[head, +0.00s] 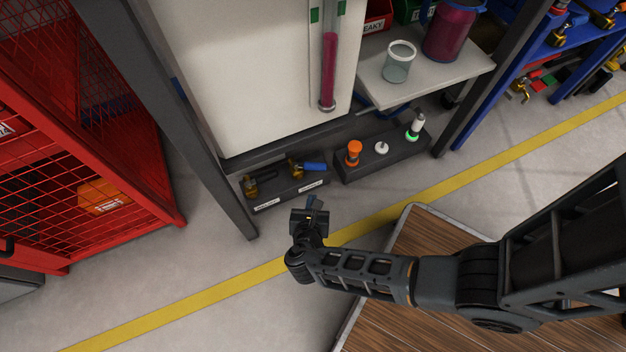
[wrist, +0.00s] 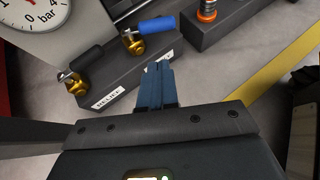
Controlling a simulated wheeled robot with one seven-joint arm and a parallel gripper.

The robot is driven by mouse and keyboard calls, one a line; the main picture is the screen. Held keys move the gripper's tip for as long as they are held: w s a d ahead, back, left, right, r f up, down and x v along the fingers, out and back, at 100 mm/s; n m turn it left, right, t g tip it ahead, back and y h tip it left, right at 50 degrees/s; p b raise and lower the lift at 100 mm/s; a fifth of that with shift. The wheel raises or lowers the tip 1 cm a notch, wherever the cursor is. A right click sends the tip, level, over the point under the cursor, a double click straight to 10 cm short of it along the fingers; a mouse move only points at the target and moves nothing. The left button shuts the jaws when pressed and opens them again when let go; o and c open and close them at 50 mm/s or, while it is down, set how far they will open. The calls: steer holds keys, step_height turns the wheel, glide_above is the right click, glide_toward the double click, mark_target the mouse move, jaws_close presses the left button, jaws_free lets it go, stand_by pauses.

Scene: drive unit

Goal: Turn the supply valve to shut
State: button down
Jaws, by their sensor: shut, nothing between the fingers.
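Two brass valves sit on a dark block under the white panel. One has a blue lever (head: 313,169), which also shows in the wrist view (wrist: 156,26); its lever points right, roughly along the block. Its label (head: 311,186) is too small to read. The other has a black lever (head: 265,179), also in the wrist view (wrist: 86,60), with a label (wrist: 107,97) that seems to read RELIEF. My gripper (head: 312,203) is shut and empty, in front of the block. In the wrist view its blue fingertips (wrist: 155,85) point toward the block, apart from both levers.
A second block to the right carries an orange knob (head: 354,148), a white knob (head: 381,147) and a green-lit switch (head: 413,131). A dark post (head: 238,210) stands left of the valves. A pressure gauge (wrist: 35,14) shows above them. Open floor lies in front.

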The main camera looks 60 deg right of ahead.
steer(key=b, duration=0.5)
glide_toward(310, 167)
steer(key=d+f, duration=0.4)
steer(key=shift+w+d, duration=0.25)
steer(key=shift+d, duration=0.5)
